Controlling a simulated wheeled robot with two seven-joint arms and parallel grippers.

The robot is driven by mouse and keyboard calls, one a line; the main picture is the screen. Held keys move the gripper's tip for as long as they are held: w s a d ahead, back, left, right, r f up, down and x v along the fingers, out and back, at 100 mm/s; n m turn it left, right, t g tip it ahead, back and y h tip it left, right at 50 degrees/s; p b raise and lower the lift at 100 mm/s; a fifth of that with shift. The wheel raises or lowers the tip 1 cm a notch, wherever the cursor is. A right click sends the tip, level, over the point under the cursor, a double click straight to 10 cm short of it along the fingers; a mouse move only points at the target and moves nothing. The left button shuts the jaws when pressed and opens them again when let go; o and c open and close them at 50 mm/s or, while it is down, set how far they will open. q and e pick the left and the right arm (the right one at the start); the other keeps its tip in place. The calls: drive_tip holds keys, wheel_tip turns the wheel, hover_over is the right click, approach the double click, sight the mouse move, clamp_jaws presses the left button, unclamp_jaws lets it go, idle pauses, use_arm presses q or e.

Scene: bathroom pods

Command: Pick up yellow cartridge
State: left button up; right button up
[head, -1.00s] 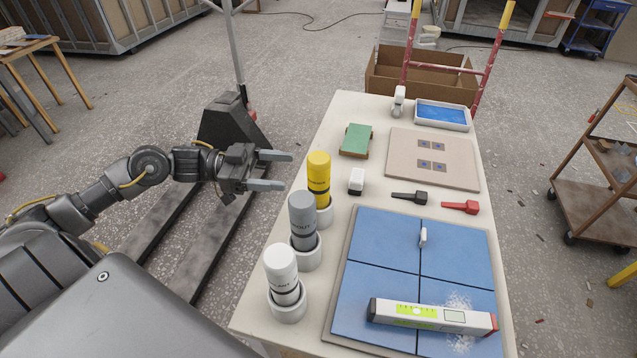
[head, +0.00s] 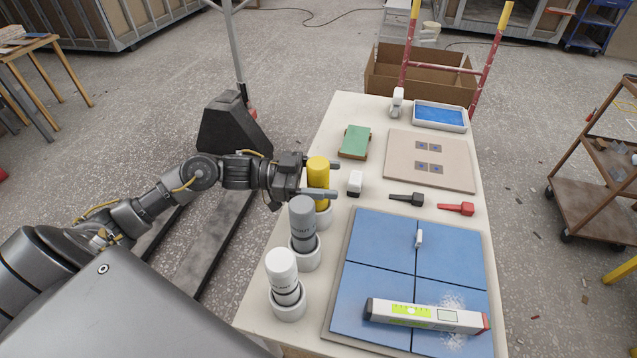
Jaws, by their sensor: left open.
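The yellow cartridge (head: 318,172) stands upright in a white ring holder (head: 324,217) at the left edge of the table. My left gripper (head: 333,178) is open, with one finger on the far side of the cartridge and the other across its near side. The near finger hides part of the cartridge's middle. I cannot tell whether the fingers touch it. A grey cartridge (head: 302,215) and a white cartridge (head: 282,268) stand in similar holders nearer to me. My right gripper is not in view.
The table (head: 342,118) also holds a small white block (head: 354,182), a green block (head: 355,141), black (head: 407,198) and red (head: 456,209) tools, blue tiles (head: 379,240) and a spirit level (head: 427,315). The grey cartridge stands close beside my left gripper.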

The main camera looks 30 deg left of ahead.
use_arm(q)
drive_tip(key=shift+w+d, duration=0.1)
drive_tip(key=shift+d, duration=0.05)
drive_tip(key=c, duration=1.3)
